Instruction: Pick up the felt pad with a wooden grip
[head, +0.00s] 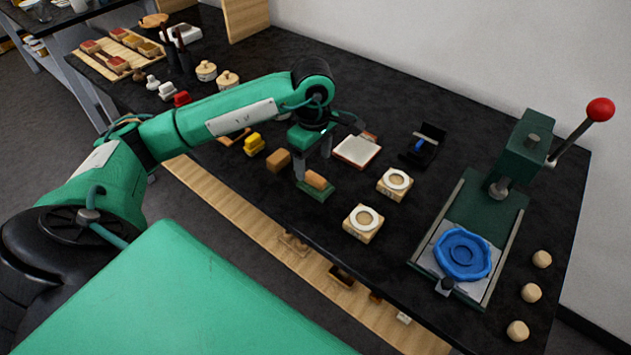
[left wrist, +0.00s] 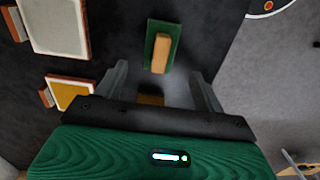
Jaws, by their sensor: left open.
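The felt pad (head: 313,192) is a green rectangle with a wooden grip (head: 317,180) on top. It lies flat on the black bench. In the left wrist view the green felt (left wrist: 151,43) and the wooden grip (left wrist: 161,53) show fully, a little beyond the fingertips and lined up with the gap between them. My left gripper (head: 313,163) is open, pointing down close to the pad, with one finger overlapping the pad's edge in the head view. Nothing is between its fingers (left wrist: 158,76). I cannot tell its exact height. My right gripper is out of view.
A brown block (head: 278,160) and a yellow piece (head: 253,144) stand left of the pad. A white-topped tile (head: 357,151) lies behind it. Two wooden blocks with white rings (head: 395,183) (head: 363,223) stand right. A green lever press (head: 520,150) stands farther right.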

